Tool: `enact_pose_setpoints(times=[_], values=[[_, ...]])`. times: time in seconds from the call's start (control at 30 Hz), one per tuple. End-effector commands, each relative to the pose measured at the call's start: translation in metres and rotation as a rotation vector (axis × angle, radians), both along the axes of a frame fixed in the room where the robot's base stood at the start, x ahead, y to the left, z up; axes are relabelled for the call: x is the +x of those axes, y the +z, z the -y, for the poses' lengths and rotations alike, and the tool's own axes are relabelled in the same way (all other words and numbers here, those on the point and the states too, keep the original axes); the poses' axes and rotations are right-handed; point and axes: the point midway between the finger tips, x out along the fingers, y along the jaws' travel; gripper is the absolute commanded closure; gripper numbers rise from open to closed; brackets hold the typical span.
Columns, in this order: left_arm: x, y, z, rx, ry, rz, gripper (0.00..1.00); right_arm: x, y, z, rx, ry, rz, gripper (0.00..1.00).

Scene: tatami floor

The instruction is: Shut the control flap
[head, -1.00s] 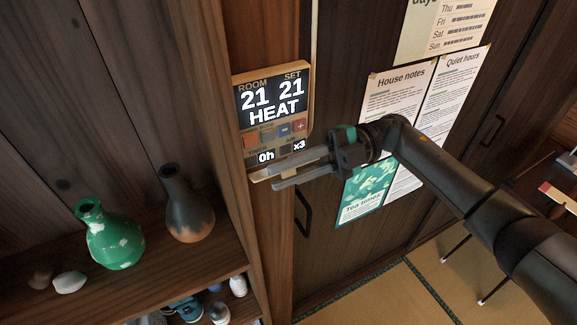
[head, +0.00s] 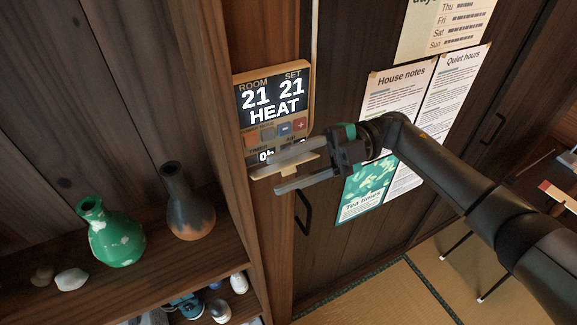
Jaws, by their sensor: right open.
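The wall control panel (head: 272,108) has a tan frame and a dark display reading ROOM 21, SET 21, HEAT. A row of small buttons (head: 284,129) below the display is uncovered. A tan strip, which looks like the edge of the open control flap (head: 283,169), sticks out at the panel's lower end. My right gripper (head: 266,178) is open, its fingers pointing left at the panel's bottom. The upper finger crosses the lower readouts and the strip shows just under it; I cannot tell whether they touch. My left gripper is not in view.
A wooden shelf at left holds a green vase (head: 112,236), a dark vase (head: 187,207) and small stones. A black door handle (head: 303,212) is just below my gripper. Posters, including House notes (head: 398,92), hang on the dark door at right.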

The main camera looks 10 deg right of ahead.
Motion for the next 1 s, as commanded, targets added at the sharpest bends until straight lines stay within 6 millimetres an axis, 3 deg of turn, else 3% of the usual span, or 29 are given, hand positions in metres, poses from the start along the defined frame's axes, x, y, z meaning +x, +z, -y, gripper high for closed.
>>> enact_pose_setpoints(times=[0.37, 1.0], values=[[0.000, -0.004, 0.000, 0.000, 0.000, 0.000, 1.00, 0.002, -0.002, 0.006, -0.001, -0.002, 0.000, 0.53], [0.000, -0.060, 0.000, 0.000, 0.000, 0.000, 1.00, 0.040, -0.002, 0.122, 0.000, -0.004, 0.001, 0.53]])
